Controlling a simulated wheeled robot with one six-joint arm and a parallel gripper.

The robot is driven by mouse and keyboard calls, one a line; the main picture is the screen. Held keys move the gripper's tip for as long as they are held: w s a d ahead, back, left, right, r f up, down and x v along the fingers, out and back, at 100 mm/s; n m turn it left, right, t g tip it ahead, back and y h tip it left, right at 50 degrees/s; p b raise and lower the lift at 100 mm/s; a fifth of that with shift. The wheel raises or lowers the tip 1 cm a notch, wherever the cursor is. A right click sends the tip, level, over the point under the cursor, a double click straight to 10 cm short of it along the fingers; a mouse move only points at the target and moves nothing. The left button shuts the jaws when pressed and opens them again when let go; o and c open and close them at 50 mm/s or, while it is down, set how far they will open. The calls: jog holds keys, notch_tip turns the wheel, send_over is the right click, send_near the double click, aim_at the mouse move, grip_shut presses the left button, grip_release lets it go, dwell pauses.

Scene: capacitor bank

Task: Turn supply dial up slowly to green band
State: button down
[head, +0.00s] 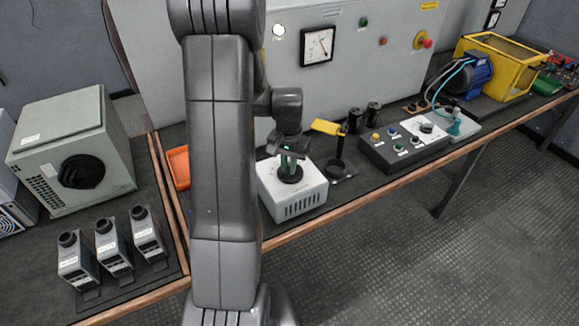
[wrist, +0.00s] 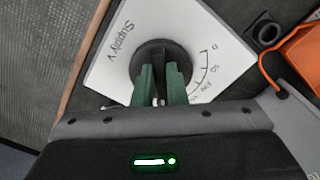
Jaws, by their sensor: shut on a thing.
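The supply dial is a black round knob (wrist: 162,54) on a white box (head: 297,200), whose top reads "Supply V" in the wrist view, with scale numbers beside the knob. In the head view the knob's base (head: 290,178) shows under my gripper (head: 291,160). My gripper's green fingers (wrist: 161,76) are shut on the knob from both sides. The fingers and gripper body hide part of the knob and scale. A square meter (head: 318,46) on the grey cabinet has a white face and a needle; I cannot make out a green band on it.
A yellow tag (head: 327,127) on a dark stand is close right of the box. A control box with buttons (head: 405,145) stands further right. An orange tray (head: 179,167) lies to the left, partly behind my arm. A grey-green unit (head: 75,150) stands far left.

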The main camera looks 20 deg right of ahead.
dwell(0.3)
jog(key=c, duration=1.5)
grip_release()
jog(key=shift+o, duration=0.2)
jog(key=shift+r, duration=0.1)
notch_tip(320, 180, up, 14)
jog(key=shift+f, duration=0.2)
